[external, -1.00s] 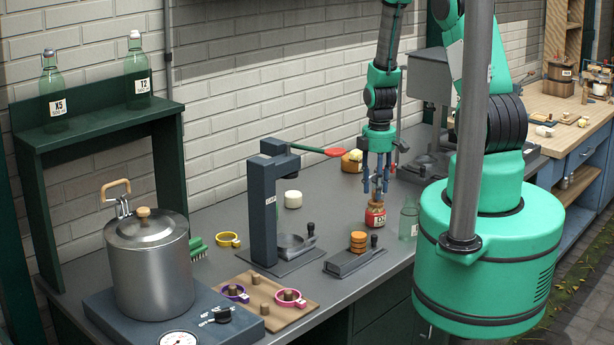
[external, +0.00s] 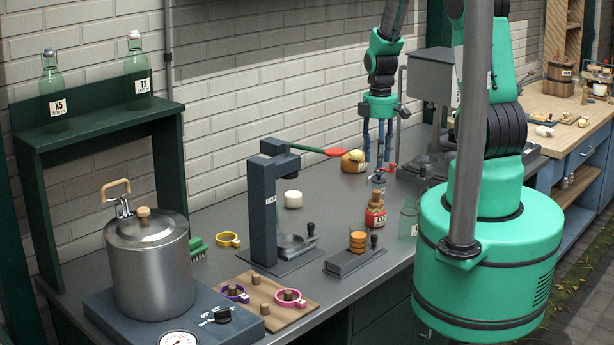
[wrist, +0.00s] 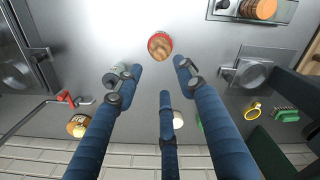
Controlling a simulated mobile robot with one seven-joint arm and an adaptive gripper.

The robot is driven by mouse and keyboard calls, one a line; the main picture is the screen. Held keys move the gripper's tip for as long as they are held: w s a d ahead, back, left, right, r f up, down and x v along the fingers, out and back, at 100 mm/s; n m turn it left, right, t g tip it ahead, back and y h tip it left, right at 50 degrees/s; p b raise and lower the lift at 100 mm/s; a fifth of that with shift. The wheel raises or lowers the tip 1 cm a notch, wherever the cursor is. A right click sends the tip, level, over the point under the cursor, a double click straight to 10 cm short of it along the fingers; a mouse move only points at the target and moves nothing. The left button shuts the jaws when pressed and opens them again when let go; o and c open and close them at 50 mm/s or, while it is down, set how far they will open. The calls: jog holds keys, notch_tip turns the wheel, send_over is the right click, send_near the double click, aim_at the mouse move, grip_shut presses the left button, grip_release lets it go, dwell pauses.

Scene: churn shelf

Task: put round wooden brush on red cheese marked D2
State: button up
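The red cheese (external: 375,218) with a pale label stands on the grey counter, right of the small press block. The round wooden brush (external: 375,198) appears to rest upright on top of it. In the wrist view the brush (wrist: 160,45) shows from above as a brown round inside the red rim of the cheese (wrist: 167,36). My gripper (external: 379,165) is above and slightly behind them, its blue fingers spread and empty. In the wrist view the open fingers of my gripper (wrist: 158,78) are apart from both. The label's mark is too small to read surely.
A glass jar (external: 409,222) stands just right of the cheese, and a small labelled jar (external: 377,181) behind it. The dark press (external: 264,210) with a red-tipped lever (external: 335,152) stands to the left. An orange cheese (external: 353,162) sits near the wall.

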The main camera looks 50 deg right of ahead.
jog(key=shift+r, duration=0.25)
dwell(0.5)
jog(key=s+a+r+m+t, duration=0.15)
jog(key=a+r, duration=0.45)
jog(key=r, duration=0.6)
jog(key=s+a+r+m+t, duration=0.1)
jog(key=a+r+m, duration=0.2)
jog(key=a+r, duration=0.65)
jog(key=s+a+r+m+t, duration=0.1)
jog(key=s+a+r+m, duration=0.1)
jog(key=s+a+r, duration=0.2)
jog(key=s+a+r+m+t, duration=0.2)
jog(key=s+a+r, duration=0.2)
jog(key=s+r, duration=0.6)
jog(key=shift+v, duration=1.15)
jog(key=shift+w+m, duration=0.2)
jog(key=shift+m, duration=0.05)
notch_tip(320, 180, down, 18)
jog(key=b, duration=1.8)
